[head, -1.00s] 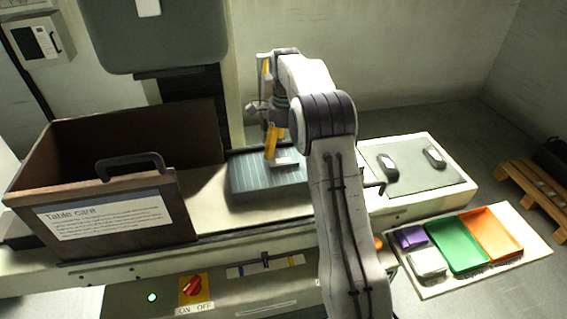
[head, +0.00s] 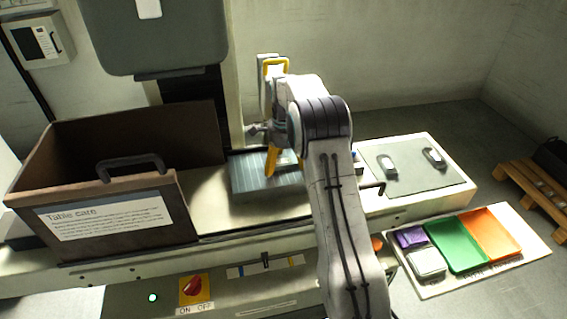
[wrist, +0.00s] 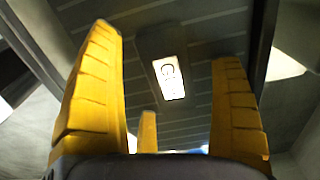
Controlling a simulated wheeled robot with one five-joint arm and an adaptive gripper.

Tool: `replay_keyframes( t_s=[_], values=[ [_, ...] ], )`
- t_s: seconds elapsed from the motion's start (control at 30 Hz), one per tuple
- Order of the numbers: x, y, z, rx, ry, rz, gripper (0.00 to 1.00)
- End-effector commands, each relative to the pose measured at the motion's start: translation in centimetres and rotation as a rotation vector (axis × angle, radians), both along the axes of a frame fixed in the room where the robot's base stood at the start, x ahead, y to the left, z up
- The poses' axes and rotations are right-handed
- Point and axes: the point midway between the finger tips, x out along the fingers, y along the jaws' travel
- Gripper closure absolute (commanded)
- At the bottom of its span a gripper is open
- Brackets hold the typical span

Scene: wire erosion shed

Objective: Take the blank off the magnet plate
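The magnet plate (head: 240,178) is a grey-blue striped slab on the machine table. In the wrist view the plate (wrist: 200,115) fills the background. The blank (wrist: 150,50) is a dark grey block with a white lettered label, lying on the plate. It shows between my fingers but beyond their tips. In the head view my gripper and arm mostly hide the blank. My gripper (head: 273,163) is over the plate, its yellow fingers pointing down. In the wrist view my gripper (wrist: 165,48) has its fingers wide apart with nothing held.
A brown open box (head: 110,215) labelled "Table care" stands left of the plate. A grey mat (head: 415,175) with two small grey items lies to the right. Below it, a board (head: 440,285) carries purple, grey, green and orange trays. A red switch (head: 195,288) is on the front panel.

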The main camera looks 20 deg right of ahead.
Motion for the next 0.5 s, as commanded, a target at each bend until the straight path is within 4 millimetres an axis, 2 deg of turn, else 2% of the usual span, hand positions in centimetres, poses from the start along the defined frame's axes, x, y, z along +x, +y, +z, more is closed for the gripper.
replay_keyframes(
  t_s=[0.07,0.5],
  values=[
    [0.0,0.0,0.02,0.0,0.0,0.0,0.22],
    [0.0,0.0,0.05,0.0,0.0,0.0,0.62]
  ],
)
